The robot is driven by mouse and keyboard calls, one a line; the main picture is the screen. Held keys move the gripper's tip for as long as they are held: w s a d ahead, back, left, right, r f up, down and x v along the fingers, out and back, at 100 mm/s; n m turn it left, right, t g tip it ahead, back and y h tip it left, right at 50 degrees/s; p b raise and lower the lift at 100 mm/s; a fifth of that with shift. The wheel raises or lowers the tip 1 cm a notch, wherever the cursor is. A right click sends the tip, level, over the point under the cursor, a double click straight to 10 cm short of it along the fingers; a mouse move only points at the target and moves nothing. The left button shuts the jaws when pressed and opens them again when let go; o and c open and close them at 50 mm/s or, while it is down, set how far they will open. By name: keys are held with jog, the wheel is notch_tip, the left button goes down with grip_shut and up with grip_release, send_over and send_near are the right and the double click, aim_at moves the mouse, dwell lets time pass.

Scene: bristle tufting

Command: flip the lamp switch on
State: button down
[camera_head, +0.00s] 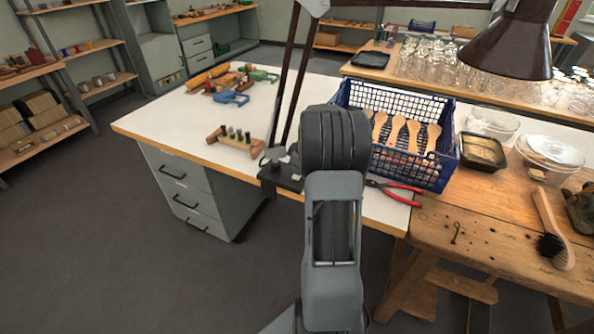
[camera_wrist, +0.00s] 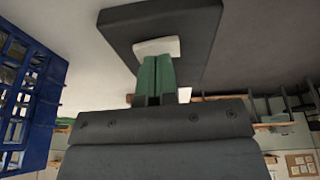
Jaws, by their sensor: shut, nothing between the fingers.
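The desk lamp's dark shade (camera_head: 510,40) hangs at the upper right, and its thin dark arm (camera_head: 291,85) rises from the white bench top. The lamp's dark base (camera_head: 282,178) sits at the bench's front edge, partly behind my arm. In the wrist view the dark base (camera_wrist: 200,25) fills the top middle, with a pale switch (camera_wrist: 155,46) on it. My gripper (camera_wrist: 157,60) has its green fingers shut together, with nothing between them. The fingertips are at the switch's near edge; I cannot tell whether they touch. My arm hides the gripper in the head view.
A blue crate (camera_head: 447,163) of wooden brush handles stands right of my arm; it also shows in the wrist view (camera_wrist: 50,75). Red-handled pliers (camera_head: 400,196) lie before it. A wooden block with pegs (camera_head: 235,141) stands left. Bare bench top (camera_head: 180,125) lies farther left.

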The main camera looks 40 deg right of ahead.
dwell(0.3)
jog(key=r+p, duration=0.1)
jog(key=r, duration=0.1)
jog(key=r+p, duration=0.1)
jog(key=r, duration=0.1)
jog(key=shift+a+r+p, duration=0.2)
jog(key=shift+r+p, duration=0.15)
jog(key=shift+r, duration=0.05)
jog(key=s+v, duration=0.1)
jog(key=v, duration=0.8)
jog(key=shift+a, duration=0.65)
